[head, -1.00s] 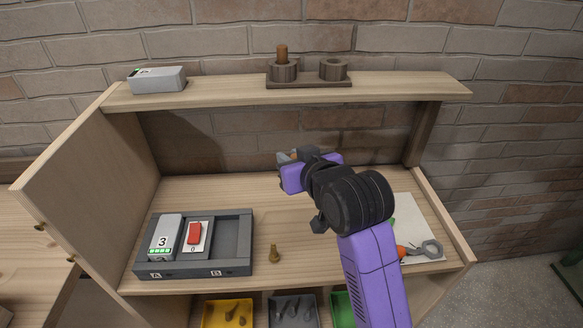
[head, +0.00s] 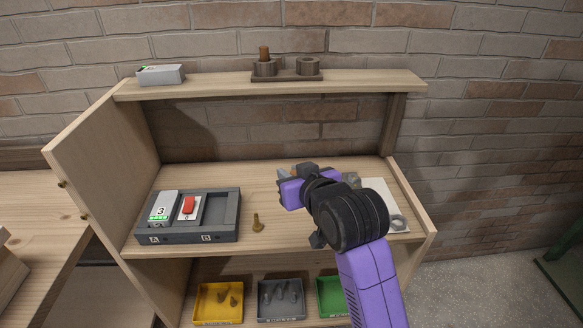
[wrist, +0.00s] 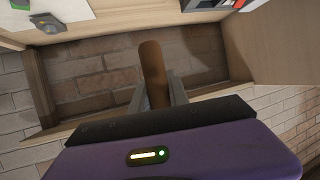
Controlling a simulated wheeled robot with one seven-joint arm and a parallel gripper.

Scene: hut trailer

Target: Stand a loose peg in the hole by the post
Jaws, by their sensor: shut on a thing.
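My gripper (head: 287,180) is over the middle shelf of the bench, in front of the back opening. In the wrist view my gripper (wrist: 157,96) is shut on a brown wooden peg (wrist: 153,68), which sticks out lengthwise beyond the fingers. In the head view the peg is mostly hidden by the gripper. On the top shelf a dark base (head: 287,78) carries two round collars. A brown peg (head: 264,53) stands upright in the left collar. The right collar (head: 308,65) shows nothing standing in it.
A grey box (head: 161,75) lies on the top shelf's left end. A grey tray (head: 225,217) with a meter and a red switch sits on the middle shelf, a small brass-coloured piece (head: 257,222) beside it. Yellow (head: 218,318), grey and green bins stand below. My arm covers the right side.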

